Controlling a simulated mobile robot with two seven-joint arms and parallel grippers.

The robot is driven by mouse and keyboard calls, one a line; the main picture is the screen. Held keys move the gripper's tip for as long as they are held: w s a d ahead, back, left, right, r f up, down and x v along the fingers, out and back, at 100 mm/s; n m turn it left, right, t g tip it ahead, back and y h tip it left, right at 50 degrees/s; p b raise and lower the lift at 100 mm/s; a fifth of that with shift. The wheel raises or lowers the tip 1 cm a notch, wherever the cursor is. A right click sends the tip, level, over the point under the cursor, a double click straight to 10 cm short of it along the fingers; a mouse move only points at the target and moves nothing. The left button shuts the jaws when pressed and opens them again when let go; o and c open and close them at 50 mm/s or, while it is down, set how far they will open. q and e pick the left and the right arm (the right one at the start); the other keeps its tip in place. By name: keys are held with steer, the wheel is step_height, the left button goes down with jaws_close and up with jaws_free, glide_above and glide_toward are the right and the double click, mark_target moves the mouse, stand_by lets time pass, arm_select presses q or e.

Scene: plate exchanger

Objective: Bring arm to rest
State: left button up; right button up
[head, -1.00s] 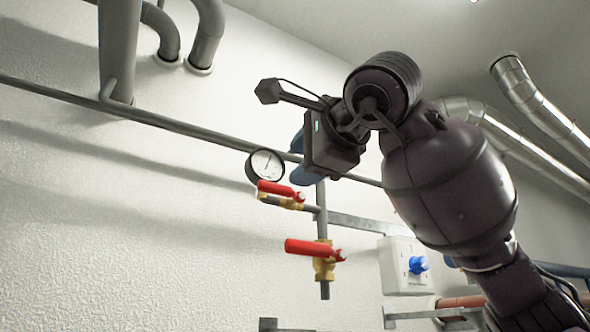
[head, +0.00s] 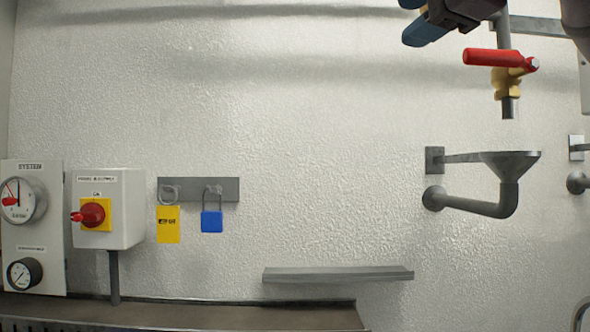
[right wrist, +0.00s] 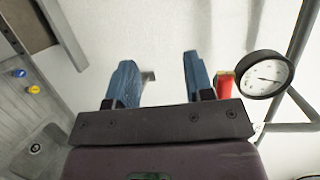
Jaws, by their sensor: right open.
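My right gripper (head: 418,18) shows at the top right of the head view, partly cut off by the upper edge. Its blue fingers point left and its dark body is beside the red-handled valve (head: 495,58), nearer the camera. In the right wrist view the two blue fingers of this gripper (right wrist: 158,72) stand apart with nothing between them. Most of my right arm is outside the head view. My left gripper is in neither view.
In the right wrist view a pressure gauge (right wrist: 263,75) and a red handle (right wrist: 225,84) lie close to the right finger. A funnel drain (head: 510,160), a wall shelf (head: 338,274), a padlock rack (head: 230,188) and a switch box (head: 124,210) line the wall. The wall's middle is bare.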

steer(key=w+a+f+g+y, duration=0.1)
steer(key=a+f+g+y, duration=0.55)
steer(key=f, duration=0.45)
steer(key=a+f+g+y, duration=0.6)
steer(key=f+y, duration=0.2)
steer(key=f, duration=0.3)
steer(key=w+d+f+n+t+h, duration=0.3)
steer(key=d+f+n+t+h, duration=0.45)
steer(key=n, duration=1.05)
steer(key=w+d+f+n+t+h, duration=0.2)
steer(key=d+f+n+t+h, duration=0.3)
steer(key=d+f+n+t, duration=0.7)
steer(key=s+d+f+m+g+h, duration=0.1)
steer(key=d+f+m+g+h, duration=0.15)
steer(key=f+h, duration=0.4)
steer(key=s+d+f+m+g+h, duration=0.1)
steer(key=s+f+m+g+h, duration=0.2)
steer(key=f, duration=0.6)
steer(key=s+d+f+m+g+y, duration=0.2)
steer(key=s+f+m+g, duration=0.95)
steer(key=s+f, duration=1.2)
steer(key=w+f+n+t, duration=0.3)
steer(key=w+f+t, duration=0.3)
steer(key=f, duration=0.3)
steer(key=shift+w+a, duration=0.25)
steer(key=shift+w, duration=0.2)
